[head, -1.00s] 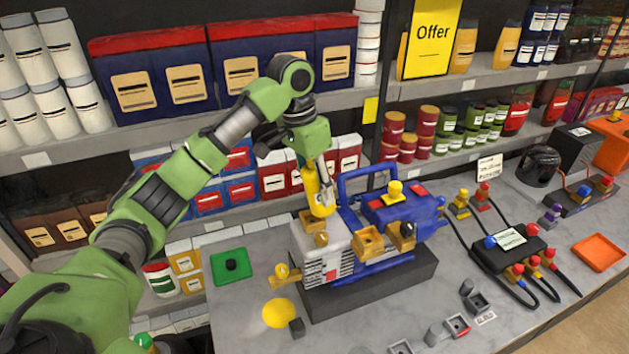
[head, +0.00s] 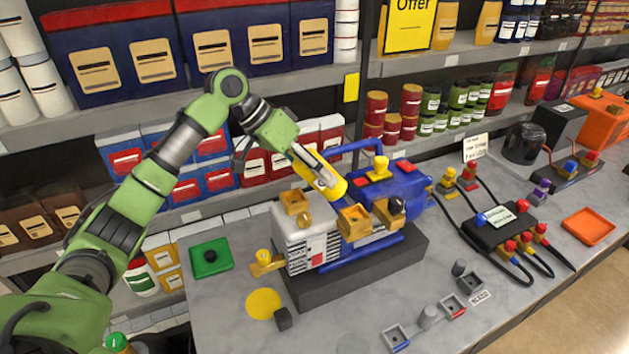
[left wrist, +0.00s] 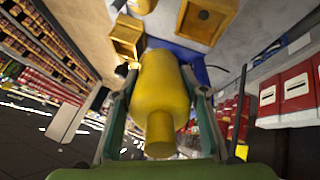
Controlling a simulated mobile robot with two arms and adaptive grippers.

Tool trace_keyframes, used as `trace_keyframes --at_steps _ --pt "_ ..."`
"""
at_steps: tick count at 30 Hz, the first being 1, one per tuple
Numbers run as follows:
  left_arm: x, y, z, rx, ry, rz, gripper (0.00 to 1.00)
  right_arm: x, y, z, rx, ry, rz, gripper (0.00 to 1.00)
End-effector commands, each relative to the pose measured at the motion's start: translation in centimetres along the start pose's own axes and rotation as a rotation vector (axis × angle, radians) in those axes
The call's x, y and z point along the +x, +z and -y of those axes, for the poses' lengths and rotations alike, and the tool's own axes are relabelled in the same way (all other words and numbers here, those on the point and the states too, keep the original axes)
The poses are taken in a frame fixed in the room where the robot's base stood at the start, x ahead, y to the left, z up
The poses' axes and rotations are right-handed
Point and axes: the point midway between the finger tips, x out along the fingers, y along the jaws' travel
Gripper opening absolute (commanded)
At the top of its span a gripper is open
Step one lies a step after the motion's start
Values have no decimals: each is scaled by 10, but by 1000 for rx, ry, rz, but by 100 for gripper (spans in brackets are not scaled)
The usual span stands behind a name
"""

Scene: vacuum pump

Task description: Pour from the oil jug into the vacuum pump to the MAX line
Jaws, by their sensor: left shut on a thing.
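The vacuum pump (head: 300,243) stands on a dark block on the counter, with a pale grey front body, a blue motor and a blue carry handle. A yellow square fitting (head: 295,201) sits on top of its grey body. My left gripper (head: 318,170) is shut on the yellow oil jug (head: 333,189), which is tilted and held above the pump, right of that fitting. In the left wrist view the jug (left wrist: 162,90) lies between both fingers, its narrow end toward me. No oil stream shows, and the MAX line is too small to make out. My right gripper is not in view.
A green tray (head: 197,266) with a black part and a yellow disc (head: 263,303) lie left of the pump. A gauge manifold (head: 490,232) with black hoses and an orange tray (head: 588,226) are at the right. Stocked shelves stand close behind.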

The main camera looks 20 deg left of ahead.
Motion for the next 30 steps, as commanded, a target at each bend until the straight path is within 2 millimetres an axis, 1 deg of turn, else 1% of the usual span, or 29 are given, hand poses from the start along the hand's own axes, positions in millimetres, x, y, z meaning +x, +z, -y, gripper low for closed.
trace_keyframes --at_steps 1,9,14,18,24,30 --pt "4 1 1 2 8 -15 0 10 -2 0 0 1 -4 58" --pt "10 1 1 2 48 -66 0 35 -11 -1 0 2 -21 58" --pt "14 1 0 2 73 -98 0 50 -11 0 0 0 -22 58" --pt "19 0 -1 0 127 -166 0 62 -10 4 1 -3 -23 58" --pt "22 -4 -4 1 187 -244 0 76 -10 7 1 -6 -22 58" --pt "22 -7 -6 3 216 -284 0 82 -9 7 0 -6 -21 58"
